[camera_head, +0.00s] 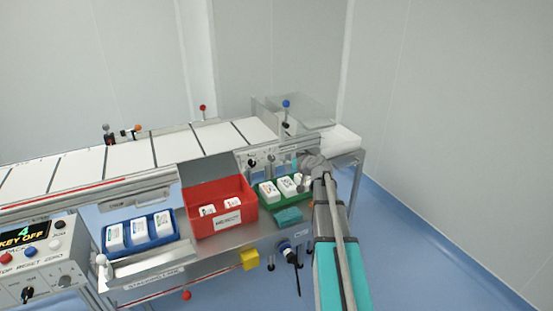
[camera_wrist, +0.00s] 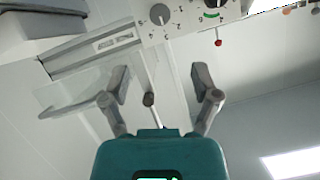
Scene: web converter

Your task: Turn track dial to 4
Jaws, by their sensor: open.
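A light panel (camera_wrist: 184,27) at the top of the wrist view carries a round grey dial (camera_wrist: 160,14) with a scale around it. To its right is a second, dark knob with a green arc and numbers (camera_wrist: 212,14), cut by the frame's top edge. I cannot read which one is the track dial or its setting. My gripper (camera_wrist: 161,82) is open and empty, its fingers apart and clear of both dials. In the head view my gripper (camera_head: 310,163) is at the right end of the machine, beside the small panel with dark knobs (camera_head: 262,158).
A control box (camera_head: 45,262) displays "4" and "KEY OFF" at left. Floor (camera_head: 420,260) at right is clear.

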